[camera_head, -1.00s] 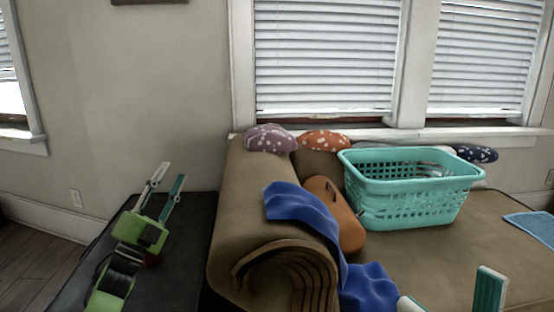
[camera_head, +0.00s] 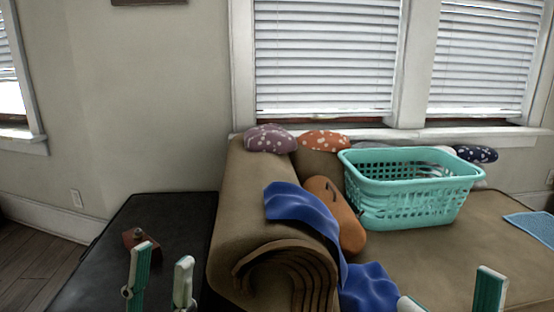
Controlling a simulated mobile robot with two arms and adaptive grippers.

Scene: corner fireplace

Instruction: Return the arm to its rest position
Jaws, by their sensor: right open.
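My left gripper (camera_head: 164,252) is at the bottom left of the head view, in front of the dark table, with its two fingers apart and nothing between them. My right gripper (camera_head: 448,284) shows only its fingertips at the bottom right, in front of the sofa seat. Its fingers are wide apart and empty. The rest of both arms is out of view.
A small reddish-brown object (camera_head: 141,238) lies on the dark table (camera_head: 180,215), just beyond my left gripper. The sofa (camera_head: 245,205) holds a teal basket (camera_head: 410,208), an orange cushion (camera_head: 349,228), blue cloth (camera_head: 300,210) and a blue mat (camera_head: 533,226).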

